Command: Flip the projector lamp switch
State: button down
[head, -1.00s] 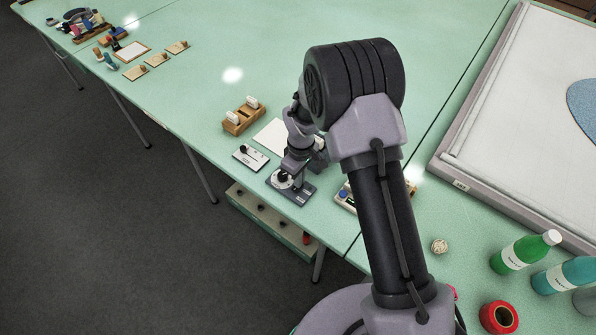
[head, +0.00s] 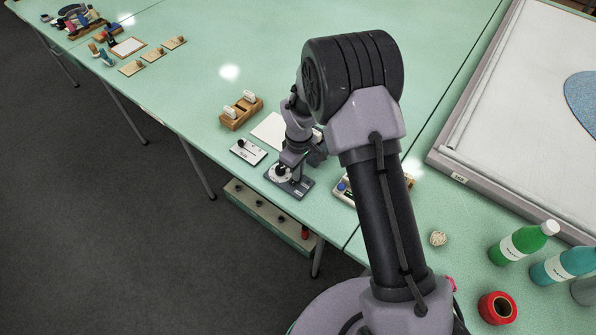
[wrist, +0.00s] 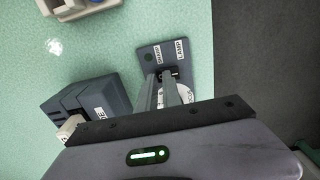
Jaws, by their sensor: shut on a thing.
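The dark grey lamp plate (head: 300,190) lies near the table's front edge, under the end of my arm. It also shows in the wrist view (wrist: 150,58), with a label reading LAMP beside another small label and a round dark spot. A white dial (wrist: 186,92) on the plate is partly hidden by my fingers. My gripper (wrist: 169,76) reaches down to the plate, its two narrow fingers close together. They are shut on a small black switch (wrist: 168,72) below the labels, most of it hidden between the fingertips. The fingertips are hard to make out in the head view.
A dark box (wrist: 85,104) with a white label stands beside the fingers. A small white switch panel (head: 248,151) and a wooden block (head: 240,113) lie to the left. Green (head: 523,243) and teal bottles and a red roll (head: 497,308) stand at right.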

jog(key=shift+s+d+f, duration=0.15)
jog(key=shift+s+f, duration=0.35)
jog(key=shift+f, duration=0.15)
jog(key=shift+s+a, duration=0.3)
jog(key=shift+s, duration=0.1)
jog(key=r, duration=0.1)
jog(key=r+p, duration=0.1)
jog(key=w+r+p, duration=0.1)
jog(key=r, duration=0.1)
jog(key=shift+a+r, duration=0.1)
jog(key=shift+a, duration=0.25)
notch_tip(320, 180, up, 11)
jog(key=d+p, duration=0.1)
jog(key=p, duration=0.2)
jog(key=shift+w, duration=0.45)
jog(key=shift+d+r, duration=0.1)
